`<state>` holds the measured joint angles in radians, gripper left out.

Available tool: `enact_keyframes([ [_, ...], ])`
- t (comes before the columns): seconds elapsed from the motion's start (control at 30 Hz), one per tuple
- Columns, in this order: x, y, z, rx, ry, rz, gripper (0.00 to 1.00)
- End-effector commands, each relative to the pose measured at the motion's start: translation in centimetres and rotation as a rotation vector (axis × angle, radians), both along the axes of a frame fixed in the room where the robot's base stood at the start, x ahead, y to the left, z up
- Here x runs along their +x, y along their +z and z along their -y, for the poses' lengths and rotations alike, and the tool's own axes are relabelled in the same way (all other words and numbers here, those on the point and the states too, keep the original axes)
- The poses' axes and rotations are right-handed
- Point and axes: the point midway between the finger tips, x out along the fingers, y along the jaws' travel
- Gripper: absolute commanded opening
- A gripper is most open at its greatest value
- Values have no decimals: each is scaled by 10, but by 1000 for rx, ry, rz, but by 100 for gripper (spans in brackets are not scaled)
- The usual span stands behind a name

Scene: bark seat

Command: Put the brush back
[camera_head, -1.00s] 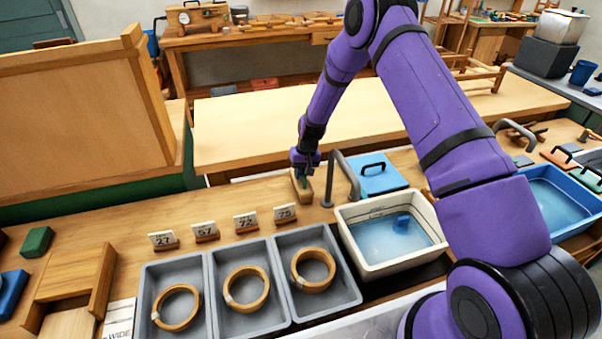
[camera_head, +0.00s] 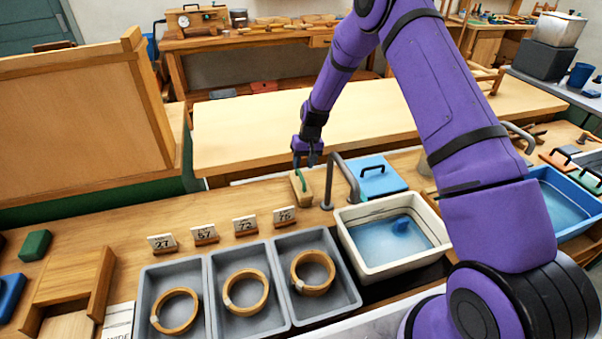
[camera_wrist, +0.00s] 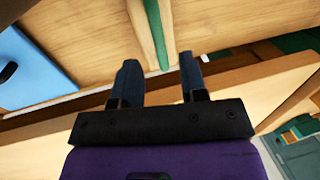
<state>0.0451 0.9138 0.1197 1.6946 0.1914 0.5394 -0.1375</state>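The brush (camera_head: 302,191), a wooden block with a green grip on top, sits on the wooden counter left of the grey tap. My gripper (camera_head: 308,160) is just above it, with nothing between its fingers. In the wrist view, my gripper's two dark fingers (camera_wrist: 159,68) are spread apart. The brush's green grip (camera_wrist: 156,30) lies beyond the fingertips, roughly in line with the gap. I cannot tell the exact clearance between fingertips and grip.
A blue lidded box (camera_head: 381,179) is behind. Number cards (camera_head: 244,224) and grey trays (camera_head: 277,248) with wooden rings are at front left.

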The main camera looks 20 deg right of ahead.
Motion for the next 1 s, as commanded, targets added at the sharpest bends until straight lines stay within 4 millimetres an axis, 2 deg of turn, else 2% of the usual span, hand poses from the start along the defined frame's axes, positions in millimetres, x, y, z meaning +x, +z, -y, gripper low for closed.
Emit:
enact_keyframes([
  [0.1,1,25,5,0,-1,3,40],
  [0.3,0,52,10,0,-1,1,40],
  [0.63,-1,65,12,0,-1,1,40],
  [0.73,-3,78,13,-5,1,9,40],
  [0.87,-12,116,15,-18,5,35,40],
  [1.0,-31,167,18,-38,13,69,40],
])
